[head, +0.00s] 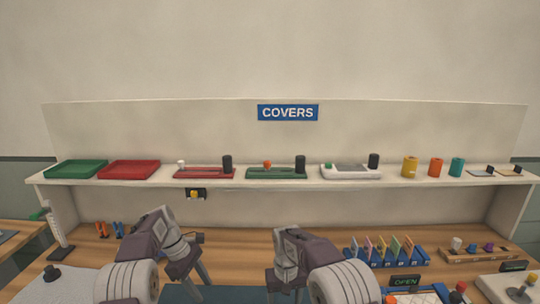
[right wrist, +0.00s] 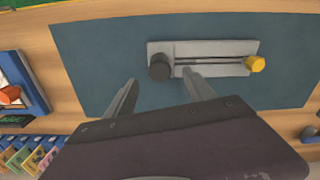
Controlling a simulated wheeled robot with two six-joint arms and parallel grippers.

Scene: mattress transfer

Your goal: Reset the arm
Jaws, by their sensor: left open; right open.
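My left gripper (head: 188,277) is low in the head view, left of centre, pointing down over the workbench, with nothing seen in it. My right gripper (head: 285,294) hangs to its right at the bottom edge of the head view. In the right wrist view, the right gripper (right wrist: 160,90) has its two fingers apart and nothing between them. Beyond the fingers lies a grey slotted device (right wrist: 215,52) with a black knob and a yellow knob, on a blue mat (right wrist: 95,55). The right fingertips overlap the device's near edge in the picture; I cannot tell whether they touch.
A shelf (head: 100,181) under a COVERS sign (head: 288,113) holds red and green trays, slotted devices and coloured cylinders. On the bench stand a blue card rack (head: 420,262), a wooden knob block (head: 480,254) and an OPEN sign (head: 405,282). Bare wood shows between and behind the arms.

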